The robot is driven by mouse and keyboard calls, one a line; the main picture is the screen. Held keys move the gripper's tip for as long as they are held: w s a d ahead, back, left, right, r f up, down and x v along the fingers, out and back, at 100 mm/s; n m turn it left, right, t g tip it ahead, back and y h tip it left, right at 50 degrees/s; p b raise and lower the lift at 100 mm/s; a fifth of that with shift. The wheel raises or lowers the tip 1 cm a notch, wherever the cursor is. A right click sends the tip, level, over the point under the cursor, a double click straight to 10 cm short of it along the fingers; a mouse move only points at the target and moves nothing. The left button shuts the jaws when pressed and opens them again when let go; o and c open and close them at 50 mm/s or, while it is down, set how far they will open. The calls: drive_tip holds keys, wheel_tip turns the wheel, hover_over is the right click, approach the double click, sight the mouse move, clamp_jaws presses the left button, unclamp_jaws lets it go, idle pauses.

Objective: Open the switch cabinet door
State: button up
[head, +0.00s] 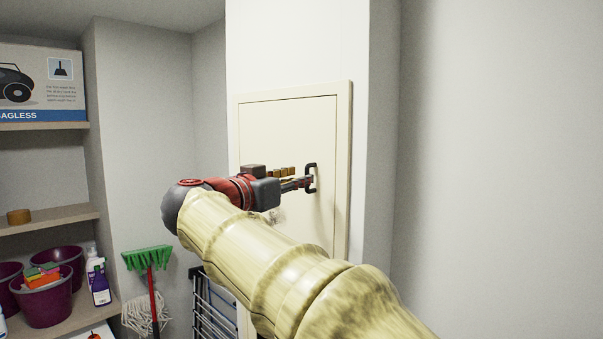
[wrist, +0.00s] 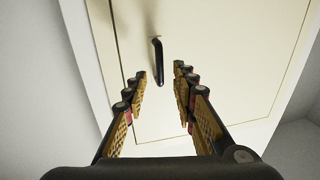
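The switch cabinet door (head: 290,130) is a cream panel in a raised frame on the white wall. It looks shut in the head view. Its dark bar handle (head: 313,178) is near the door's right edge. In the wrist view the handle (wrist: 158,62) stands between the two finger lines, by the fingertips. My gripper (wrist: 160,72) is open, with a finger on each side of the handle. In the head view my gripper (head: 300,183) reaches the handle from the left. I cannot tell whether a finger touches it. My arm hides the door's lower part.
Shelves at the left hold a vacuum box (head: 42,82), purple buckets (head: 45,300) and a spray bottle (head: 98,278). A green broom (head: 147,258), a mop (head: 146,312) and a folded rack (head: 212,302) stand below. The wall (head: 500,150) at the right is bare.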

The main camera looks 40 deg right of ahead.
drive_tip(key=x, duration=0.2)
drive_tip(key=shift+d, duration=0.3)
drive_tip(key=shift+c, duration=1)
clamp_jaws()
